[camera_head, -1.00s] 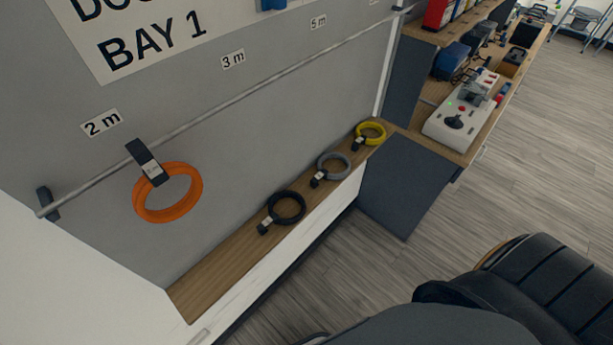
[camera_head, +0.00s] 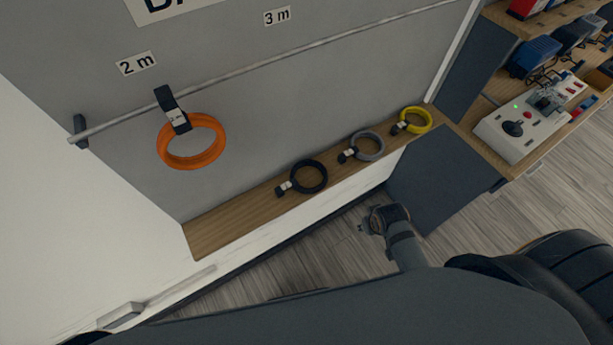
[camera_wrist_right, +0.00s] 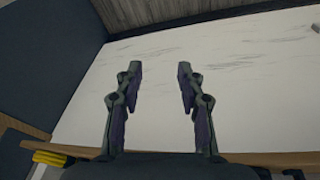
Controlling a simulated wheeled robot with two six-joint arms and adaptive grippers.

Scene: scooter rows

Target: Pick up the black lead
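The black lead (camera_head: 309,177) is a coiled ring with a dark tab and pale label. It lies on the narrow wooden shelf (camera_head: 215,235), left of the grey lead (camera_head: 369,146) and yellow lead (camera_head: 416,120). My right gripper (camera_wrist_right: 160,78) is open and empty in the right wrist view, its two fingers apart before a white panel. The black lead cannot be made out there. In the head view, part of my arm (camera_head: 404,243) shows below and right of the black lead, apart from it. My left gripper is not in view.
An orange lead (camera_head: 191,160) hangs by its strap from the wall rail (camera_head: 250,70), near the 2 m label. A dark panel (camera_head: 432,180) stands at the shelf's right end. A bench with a control box (camera_head: 520,130) is farther right.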

